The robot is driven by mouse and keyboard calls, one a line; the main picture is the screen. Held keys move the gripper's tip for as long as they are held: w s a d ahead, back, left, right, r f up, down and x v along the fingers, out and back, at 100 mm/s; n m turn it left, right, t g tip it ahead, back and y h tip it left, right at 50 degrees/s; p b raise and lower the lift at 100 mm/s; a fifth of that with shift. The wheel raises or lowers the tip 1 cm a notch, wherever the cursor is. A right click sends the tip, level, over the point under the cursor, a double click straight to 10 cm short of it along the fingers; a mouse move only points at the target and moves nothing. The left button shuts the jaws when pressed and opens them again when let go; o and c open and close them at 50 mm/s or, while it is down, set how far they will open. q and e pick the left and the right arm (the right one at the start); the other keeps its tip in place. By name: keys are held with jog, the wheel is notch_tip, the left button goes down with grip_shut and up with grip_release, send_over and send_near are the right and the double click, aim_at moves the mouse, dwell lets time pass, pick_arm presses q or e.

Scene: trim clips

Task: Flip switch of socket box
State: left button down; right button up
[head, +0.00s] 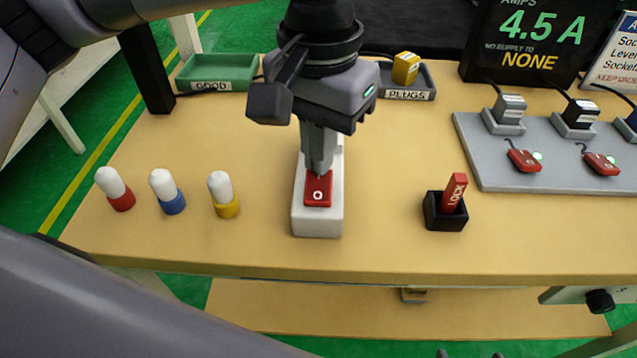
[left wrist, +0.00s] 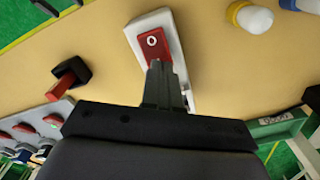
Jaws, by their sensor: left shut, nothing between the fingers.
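The socket box (head: 318,222) is a long white block on the table. A red rocker switch (head: 318,196) marked "O" sits on its near end. The box (left wrist: 135,36) and its red switch (left wrist: 153,42) also show in the left wrist view. My left gripper (head: 319,172) points down over the box. Its fingers are shut and empty, with the tips at the far edge of the red switch; I cannot tell whether they touch it. The fingers (left wrist: 158,66) hide the middle of the box. My right gripper is not in view.
Several capped pegs, including a yellow one (head: 222,196), stand left. A black holder (head: 445,214) with a red LOCK tag (head: 454,193) stands right. A grey board (head: 480,165) with plugs and switches lies further right. A green GOOD tray (head: 240,70) and PLUGS tray (head: 420,82) are behind.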

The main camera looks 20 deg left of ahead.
pick_arm(q)
jog(key=shift+f+b, duration=0.6)
jog(key=shift+f, duration=0.1)
jog(key=shift+r, duration=0.15)
jog(key=shift+r+p, duration=0.95)
jog(key=shift+r, duration=0.35)
jog(key=shift+r+p, duration=1.3)
jog(key=shift+r, duration=0.8)
